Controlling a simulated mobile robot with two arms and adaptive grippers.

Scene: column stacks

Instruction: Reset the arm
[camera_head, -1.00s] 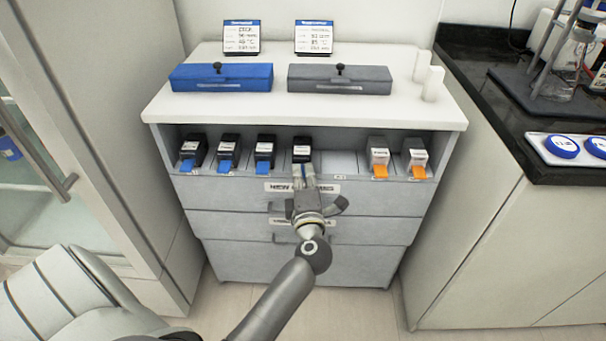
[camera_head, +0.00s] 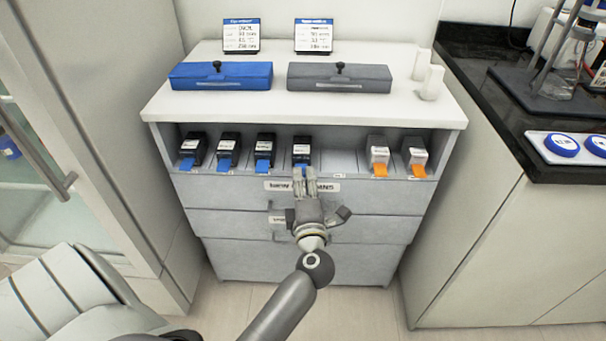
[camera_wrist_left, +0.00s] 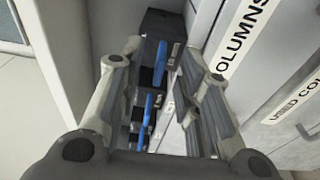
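My left gripper (camera_head: 304,175) is in front of the cabinet's upper drawer, just below the fourth black box with a blue tab (camera_head: 301,150). In the left wrist view the two fingers (camera_wrist_left: 163,48) are apart with nothing held between them. Several blue tabs (camera_wrist_left: 154,100) on black boxes show beyond the gap. My right gripper is in neither view.
The cabinet shelf (camera_head: 341,163) has an empty stretch between the black boxes and two white boxes with orange tabs (camera_head: 378,157). A blue case (camera_head: 221,77) and a grey case (camera_head: 340,80) lie on top. A dark counter (camera_head: 480,80) stands right.

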